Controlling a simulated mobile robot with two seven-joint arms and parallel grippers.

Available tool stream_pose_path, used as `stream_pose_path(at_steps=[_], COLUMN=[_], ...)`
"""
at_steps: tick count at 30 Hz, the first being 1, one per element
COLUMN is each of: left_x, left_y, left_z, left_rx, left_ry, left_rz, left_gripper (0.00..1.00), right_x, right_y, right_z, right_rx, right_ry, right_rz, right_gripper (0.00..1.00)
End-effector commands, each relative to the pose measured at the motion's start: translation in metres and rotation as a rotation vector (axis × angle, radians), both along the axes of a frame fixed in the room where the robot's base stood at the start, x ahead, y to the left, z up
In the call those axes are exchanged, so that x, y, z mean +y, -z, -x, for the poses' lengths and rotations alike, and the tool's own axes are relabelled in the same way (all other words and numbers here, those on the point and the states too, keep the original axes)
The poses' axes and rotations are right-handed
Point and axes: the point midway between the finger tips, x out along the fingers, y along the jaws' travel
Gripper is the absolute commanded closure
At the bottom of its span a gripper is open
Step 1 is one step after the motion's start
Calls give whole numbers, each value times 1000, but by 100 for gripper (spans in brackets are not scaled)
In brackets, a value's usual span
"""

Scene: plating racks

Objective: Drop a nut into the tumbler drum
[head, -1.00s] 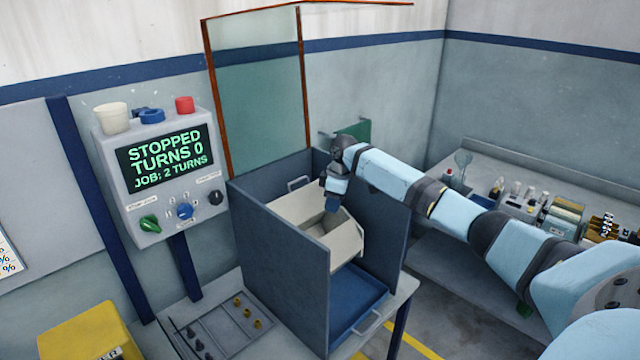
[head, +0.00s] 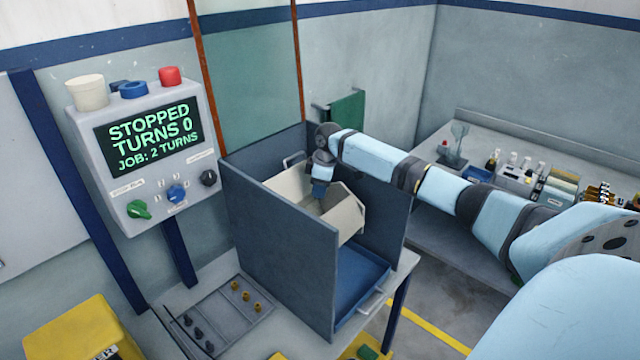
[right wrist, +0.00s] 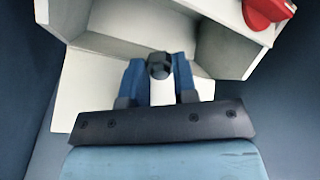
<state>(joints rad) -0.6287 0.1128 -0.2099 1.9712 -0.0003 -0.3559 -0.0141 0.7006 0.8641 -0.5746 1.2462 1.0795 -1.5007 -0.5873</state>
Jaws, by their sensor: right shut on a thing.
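The tumbler drum (head: 349,214) is a cream, open-topped box between the dark blue side walls of its housing. It also fills much of the right wrist view (right wrist: 100,22). My right gripper (head: 318,194) points down over the drum's opening. In the right wrist view its blue fingers (right wrist: 160,72) are shut on a dark nut (right wrist: 159,66), with the cream drum interior behind it. Several brass nuts (head: 246,296) and several dark ones (head: 198,333) lie in a grey tray (head: 222,312) on the bench. My left gripper is not in view.
A control box (head: 148,150) on the left reads STOPPED, TURNS 0, JOB: 2 TURNS. A clear guard panel (head: 250,80) stands raised behind the drum. A blue drawer (head: 350,290) lies under it. A red part (right wrist: 268,10) shows at the drum's edge in the wrist view.

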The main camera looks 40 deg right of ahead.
Motion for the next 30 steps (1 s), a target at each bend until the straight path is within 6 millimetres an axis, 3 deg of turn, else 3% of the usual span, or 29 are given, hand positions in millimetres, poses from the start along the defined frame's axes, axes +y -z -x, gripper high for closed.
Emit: stream_pose_path(at_steps=[2, 10, 11, 15, 25, 30], left_x=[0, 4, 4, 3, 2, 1], left_y=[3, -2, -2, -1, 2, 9], left_z=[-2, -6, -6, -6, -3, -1], left_rx=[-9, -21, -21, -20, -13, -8], left_ry=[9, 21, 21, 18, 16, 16], left_rz=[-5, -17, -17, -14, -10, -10], left_gripper=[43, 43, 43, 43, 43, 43], right_x=[0, 0, 0, 0, -1, -4], right_y=[8, 7, 7, 7, 4, -19], right_z=[0, 0, 0, 0, 0, 3], right_rx=[-1, -1, -1, -1, -1, -2], right_ry=[0, 0, 0, 0, 0, -1], right_rz=[0, 1, 1, 1, 1, 2], right_gripper=[97, 97, 71, 43, 43, 43])
